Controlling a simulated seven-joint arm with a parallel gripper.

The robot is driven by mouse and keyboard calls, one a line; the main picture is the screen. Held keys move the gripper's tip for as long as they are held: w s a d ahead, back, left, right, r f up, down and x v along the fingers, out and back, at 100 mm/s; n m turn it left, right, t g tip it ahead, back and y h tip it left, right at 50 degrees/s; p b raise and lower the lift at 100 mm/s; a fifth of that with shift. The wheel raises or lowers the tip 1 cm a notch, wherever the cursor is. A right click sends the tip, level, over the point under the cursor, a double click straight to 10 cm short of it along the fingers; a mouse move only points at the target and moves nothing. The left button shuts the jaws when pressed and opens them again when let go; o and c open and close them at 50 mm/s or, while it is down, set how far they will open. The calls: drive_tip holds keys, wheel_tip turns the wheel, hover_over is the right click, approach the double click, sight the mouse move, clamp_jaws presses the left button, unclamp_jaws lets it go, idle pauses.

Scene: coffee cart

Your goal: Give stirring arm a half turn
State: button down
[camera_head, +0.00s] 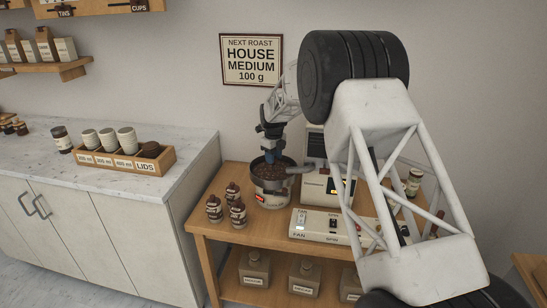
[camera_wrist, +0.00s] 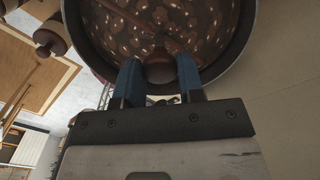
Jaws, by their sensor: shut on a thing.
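The cooling pan (camera_head: 268,200) stands on the wooden cart and holds brown coffee beans (camera_head: 270,171). In the wrist view its dark rim (camera_wrist: 82,35) curves around the beans (camera_wrist: 200,18). My gripper (camera_head: 270,153) points down into the pan, close above the beans. In the wrist view my gripper's two blue fingers (camera_wrist: 159,78) are shut on a brown knob (camera_wrist: 160,70) of the stirring arm. A thin reddish-brown bar of the stirring arm (camera_wrist: 138,22) shows among the beans. The rest of the stirring arm is hidden or hard to tell from the beans.
A roaster (camera_head: 315,185) stands right of the pan, behind a switch panel (camera_head: 320,228) labelled FAN. Several small brown-capped jars (camera_head: 214,208) stand left of the pan. A wooden crate of canisters (camera_head: 130,164) sits on the left counter.

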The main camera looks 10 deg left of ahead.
drive_tip(key=shift+m, duration=0.5)
drive_tip(key=c, duration=0.7)
unclamp_jaws()
drive_tip(key=shift+c, duration=0.2)
drive_tip(key=shift+r, duration=3.95)
